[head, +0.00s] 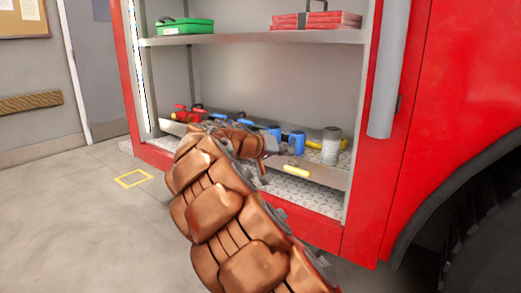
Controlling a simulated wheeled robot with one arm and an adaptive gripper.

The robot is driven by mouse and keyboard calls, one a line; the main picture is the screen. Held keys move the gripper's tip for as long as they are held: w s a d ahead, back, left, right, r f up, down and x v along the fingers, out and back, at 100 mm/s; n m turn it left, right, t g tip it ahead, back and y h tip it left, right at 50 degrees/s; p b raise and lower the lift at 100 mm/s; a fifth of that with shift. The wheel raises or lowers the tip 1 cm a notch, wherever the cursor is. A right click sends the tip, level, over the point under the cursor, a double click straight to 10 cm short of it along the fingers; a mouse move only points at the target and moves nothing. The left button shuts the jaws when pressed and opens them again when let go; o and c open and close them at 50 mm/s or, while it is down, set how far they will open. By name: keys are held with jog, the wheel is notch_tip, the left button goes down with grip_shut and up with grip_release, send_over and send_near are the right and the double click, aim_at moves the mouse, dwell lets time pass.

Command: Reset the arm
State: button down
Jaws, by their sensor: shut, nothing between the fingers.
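My arm (225,215), with copper-coloured plates, rises from the bottom of the head view and bends right at the front of the truck's open compartment. My gripper (264,160) is small and partly hidden by my own arm. It is shut and empty, in front of the lower shelf. Blue items (297,142) and a red fitting (186,114) lie on that shelf behind the arm. I cannot tell the gap between the gripper and the shelf.
A grey cylinder (331,146) and a yellow handle (296,171) are at the compartment's lower right. A green case (185,27) and a red case (316,20) sit on the upper shelf. The truck's wheel (490,235) is at right. Floor is clear around the yellow marking (133,178).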

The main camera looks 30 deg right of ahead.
jog(key=s+a+r+n+g+y+p, duration=0.1)
jog(key=s+a+r+y+p, duration=0.25)
jog(key=s+r+p, duration=0.4)
jog(key=s+a+r+y+p, duration=0.2)
jog(key=s+a+r+p, duration=0.3)
jog(key=s+p, duration=0.45)
jog(key=s+a+r+n+y+p, duration=0.4)
jog(key=s+a+p, duration=0.7)
jog(key=a, duration=0.1)
jog(key=s+a+r+n+g+y+p, duration=0.1)
jog(key=s+a+r+n+y+p, duration=0.3)
jog(key=s+a+p, duration=0.6)
jog(key=shift+s+a+r+n+g+p, duration=0.2)
jog(key=shift+s+a+n+g+p, duration=0.15)
jog(key=shift+a+p, duration=0.95)
jog(key=shift+a+y, duration=0.15)
jog(key=shift+y, duration=0.1)
